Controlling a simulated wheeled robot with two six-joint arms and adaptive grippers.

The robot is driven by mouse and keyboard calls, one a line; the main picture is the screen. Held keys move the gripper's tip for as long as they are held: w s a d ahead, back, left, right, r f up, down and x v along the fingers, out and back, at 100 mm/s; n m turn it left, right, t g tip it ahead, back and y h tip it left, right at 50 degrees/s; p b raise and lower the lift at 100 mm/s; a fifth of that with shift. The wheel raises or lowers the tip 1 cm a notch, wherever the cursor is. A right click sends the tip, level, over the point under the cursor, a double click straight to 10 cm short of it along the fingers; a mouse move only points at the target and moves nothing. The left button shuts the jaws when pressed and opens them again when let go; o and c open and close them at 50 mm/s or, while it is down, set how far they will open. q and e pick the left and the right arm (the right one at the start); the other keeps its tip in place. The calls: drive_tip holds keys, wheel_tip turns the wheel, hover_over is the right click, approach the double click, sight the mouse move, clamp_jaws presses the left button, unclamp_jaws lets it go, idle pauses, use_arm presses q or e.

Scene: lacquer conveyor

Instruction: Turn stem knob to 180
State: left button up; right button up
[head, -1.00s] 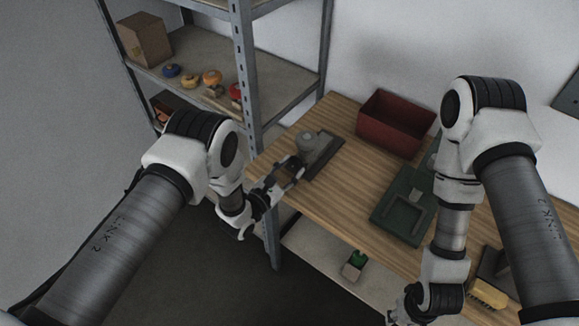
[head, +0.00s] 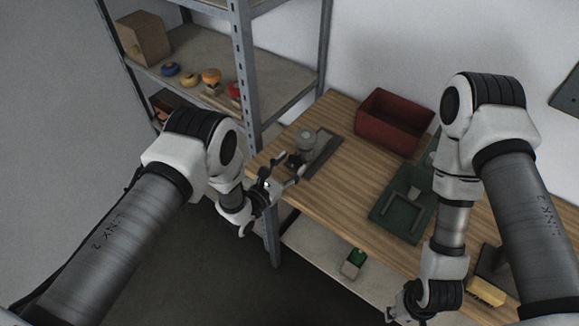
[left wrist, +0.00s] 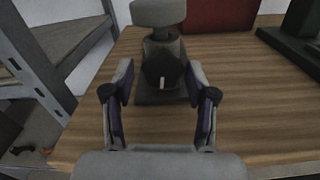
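A grey fixture stands on the wooden bench, with a round grey top (head: 306,138) and a flat dark base. Its dark, many-sided stem knob (head: 293,160) faces my left gripper. In the left wrist view the knob (left wrist: 160,68) shows a short pale mark at its lower edge, pointing down. My left gripper (head: 284,177) is open and empty, short of the knob. In the left wrist view its two fingers (left wrist: 160,88) stand apart to either side, with the knob beyond the gap. My right gripper (head: 402,308) is low at the bottom of the head view, partly hidden by its wrist.
A red bin (head: 395,122) stands at the back of the bench (head: 350,190). A green fixture (head: 403,205) is right of the grey one. A yellow brush (head: 487,292) lies at right. A metal shelf post (head: 244,70) rises close to my left arm.

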use_arm(q)
drive_tip(key=shift+f, duration=0.2)
drive_tip(key=shift+s, duration=0.15)
drive_tip(key=v, duration=1.1)
drive_tip(key=shift+s+a, duration=0.25)
drive_tip(key=shift+s, duration=0.05)
drive_tip(key=shift+r, duration=0.1)
